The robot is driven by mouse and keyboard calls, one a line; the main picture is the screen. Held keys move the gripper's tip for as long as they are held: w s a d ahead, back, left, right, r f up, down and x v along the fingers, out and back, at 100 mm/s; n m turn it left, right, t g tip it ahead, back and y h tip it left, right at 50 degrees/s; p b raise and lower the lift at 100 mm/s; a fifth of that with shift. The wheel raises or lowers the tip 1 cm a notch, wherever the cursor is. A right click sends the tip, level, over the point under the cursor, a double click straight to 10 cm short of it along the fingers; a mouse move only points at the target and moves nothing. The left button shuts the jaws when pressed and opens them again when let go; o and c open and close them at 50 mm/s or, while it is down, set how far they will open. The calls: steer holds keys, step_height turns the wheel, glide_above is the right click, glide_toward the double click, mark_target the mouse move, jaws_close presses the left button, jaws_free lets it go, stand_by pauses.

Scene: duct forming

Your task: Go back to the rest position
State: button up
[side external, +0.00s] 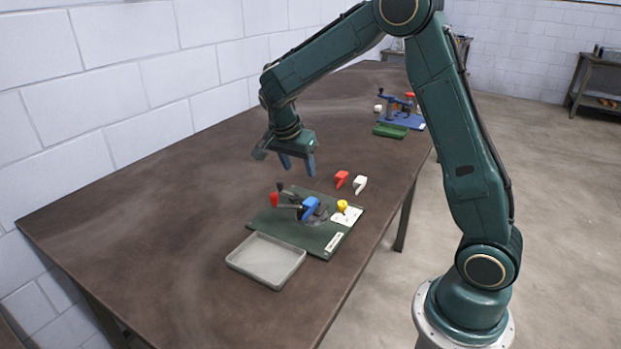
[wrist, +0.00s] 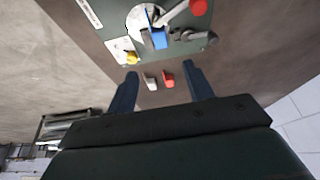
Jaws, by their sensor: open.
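My gripper (side external: 298,166) hangs open and empty above the table, behind the near green board in the side view. The green board (side external: 322,243) carries a lever fixture with a blue part (side external: 310,207), a red knob (side external: 274,199) and a yellow knob (side external: 342,205). In the wrist view the blue part (wrist: 157,38), red knob (wrist: 198,6) and yellow knob (wrist: 131,57) show near the top.
A red piece (side external: 341,178) and a white piece (side external: 360,184) lie loose on the table (side external: 150,215) behind the board. A grey tray (side external: 266,260) sits in front. A second blue board (side external: 402,121) with a green tray (side external: 390,131) stands farther back. A wall borders the left; the table's left side is clear.

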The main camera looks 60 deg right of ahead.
steer(key=s+a+r+n+t+y, duration=0.2)
steer(key=s+a+r+n, duration=0.35)
steer(key=s, duration=0.25)
steer(key=s+a+r+n+t+y, duration=0.1)
steer(key=s+a+r+n+t, duration=0.1)
steer(key=s+a+r+n, duration=0.45)
steer(key=s+a+n+t+y, duration=0.1)
steer(key=s+n, duration=0.4)
steer(key=s, duration=0.5)
steer(key=shift+s+a+f+n+t, duration=0.2)
steer(key=shift+a+n+t, duration=0.15)
steer(key=shift+a, duration=0.25)
